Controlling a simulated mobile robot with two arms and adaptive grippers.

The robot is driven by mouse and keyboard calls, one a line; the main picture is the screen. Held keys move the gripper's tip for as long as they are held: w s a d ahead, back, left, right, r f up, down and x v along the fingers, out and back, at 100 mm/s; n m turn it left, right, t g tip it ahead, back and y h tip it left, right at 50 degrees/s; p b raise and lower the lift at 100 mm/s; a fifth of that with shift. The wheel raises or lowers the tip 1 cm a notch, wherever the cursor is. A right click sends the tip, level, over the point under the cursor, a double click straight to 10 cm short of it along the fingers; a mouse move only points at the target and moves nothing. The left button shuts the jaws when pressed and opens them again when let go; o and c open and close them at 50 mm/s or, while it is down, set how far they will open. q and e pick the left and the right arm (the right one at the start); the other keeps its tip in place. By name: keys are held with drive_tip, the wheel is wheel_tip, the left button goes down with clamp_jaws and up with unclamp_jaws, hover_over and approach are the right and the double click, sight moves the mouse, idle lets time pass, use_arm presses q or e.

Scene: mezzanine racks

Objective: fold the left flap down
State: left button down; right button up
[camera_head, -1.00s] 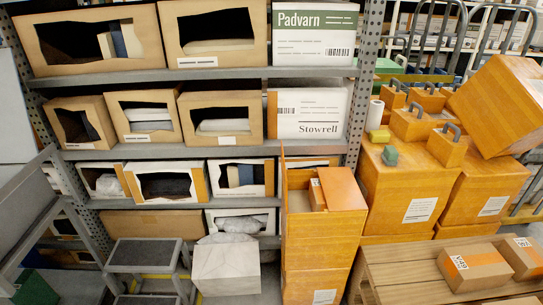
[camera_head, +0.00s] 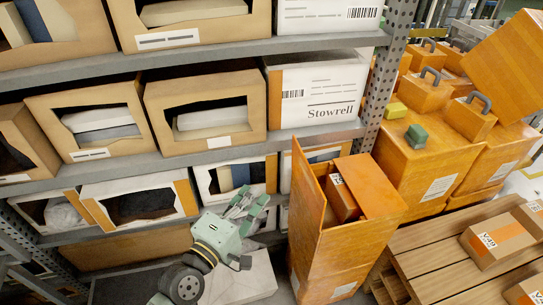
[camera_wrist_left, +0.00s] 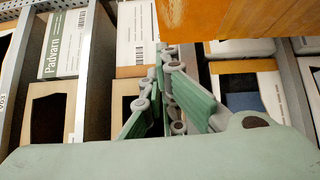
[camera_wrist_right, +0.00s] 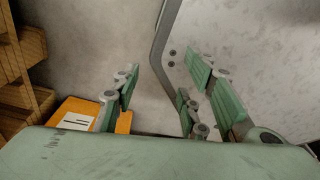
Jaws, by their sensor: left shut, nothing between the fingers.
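A tall open orange box (camera_head: 345,245) stands in front of the rack. Its left flap (camera_head: 306,195) stands upright. The right side of its top is covered by an orange panel (camera_head: 370,185), and a small brown carton (camera_head: 342,198) shows inside. My left gripper (camera_head: 254,206) is shut and empty, to the left of the flap and apart from it. In the left wrist view the gripper (camera_wrist_left: 163,58) shows shut fingers, with an orange surface (camera_wrist_left: 225,18) beyond them at the top. My right gripper (camera_wrist_right: 162,72) is open and empty; it is outside the head view.
Grey rack shelves (camera_head: 200,153) with cartons stand behind and left. Stacked orange boxes (camera_head: 415,165) stand at the right. A wooden pallet (camera_head: 415,265) with taped cartons (camera_head: 492,240) lies at the front right. A grey-white box (camera_head: 250,280) is below my left gripper.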

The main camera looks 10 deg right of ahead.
use_arm(q)
drive_tip(key=w+d+p, duration=0.1)
drive_tip(key=w+d, duration=0.5)
drive_tip(key=d, duration=0.5)
drive_tip(key=shift+w+r, duration=0.35)
drive_tip(key=shift+w, duration=0.05)
use_arm(e)
drive_tip(key=shift+s+d+r, duration=0.15)
drive_tip(key=shift+s+r, duration=0.35)
drive_tip(key=shift+r, duration=0.1)
use_arm(q)
drive_tip(key=shift+r, duration=0.1)
use_arm(e)
drive_tip(key=shift+s+r, duration=0.1)
